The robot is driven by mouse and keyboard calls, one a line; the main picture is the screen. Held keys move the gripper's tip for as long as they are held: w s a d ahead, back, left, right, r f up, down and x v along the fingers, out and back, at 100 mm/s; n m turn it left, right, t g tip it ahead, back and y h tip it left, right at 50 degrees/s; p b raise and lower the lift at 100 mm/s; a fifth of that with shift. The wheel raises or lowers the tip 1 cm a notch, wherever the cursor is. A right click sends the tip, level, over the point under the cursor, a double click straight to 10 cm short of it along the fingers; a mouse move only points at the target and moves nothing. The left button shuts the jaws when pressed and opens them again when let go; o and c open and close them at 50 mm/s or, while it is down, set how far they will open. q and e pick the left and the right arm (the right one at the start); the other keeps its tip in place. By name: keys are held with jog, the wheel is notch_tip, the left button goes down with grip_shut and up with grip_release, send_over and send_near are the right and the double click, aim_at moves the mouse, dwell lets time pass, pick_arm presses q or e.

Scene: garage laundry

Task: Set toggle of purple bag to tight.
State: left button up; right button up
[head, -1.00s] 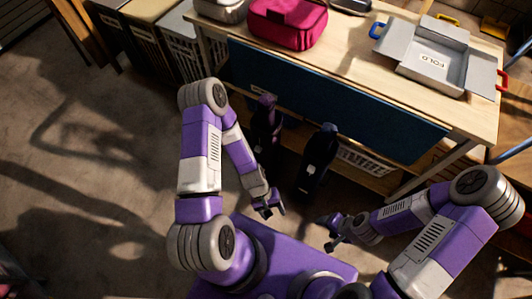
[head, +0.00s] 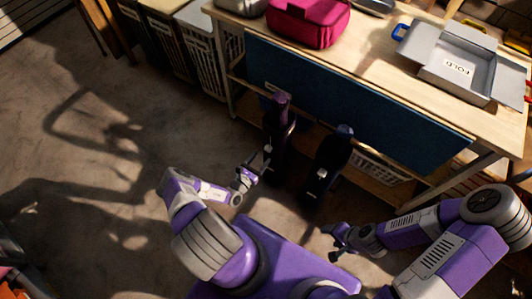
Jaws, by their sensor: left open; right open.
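The purple bag (head: 281,128) is a tall dark bag with a purple top, below the front edge of the workbench. A small pale piece shows on its left side; I cannot make out the toggle's setting. A similar dark bag with a blue top (head: 328,160) is to its right. My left gripper (head: 246,180) is open and empty, just left of and below the purple bag, seemingly apart from it. My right gripper (head: 330,243) is open and empty, below the blue-topped bag and clear of both bags.
The wooden workbench (head: 385,70) has a blue front panel (head: 350,95). On it are a pink case (head: 308,22) and a grey open box marked FOLD (head: 455,65). A white basket (head: 380,168) sits on the lower shelf. Hampers (head: 205,50) stand at left.

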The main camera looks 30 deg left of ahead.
aim_at(268, 149)
pick_arm(q)
jog(key=w, duration=0.2)
jog(key=w+b, duration=0.1)
jog(key=w, duration=0.1)
jog(key=shift+w+d, duration=0.2)
jog(key=shift+w, duration=0.2)
jog(key=shift+c, duration=0.2)
grip_shut()
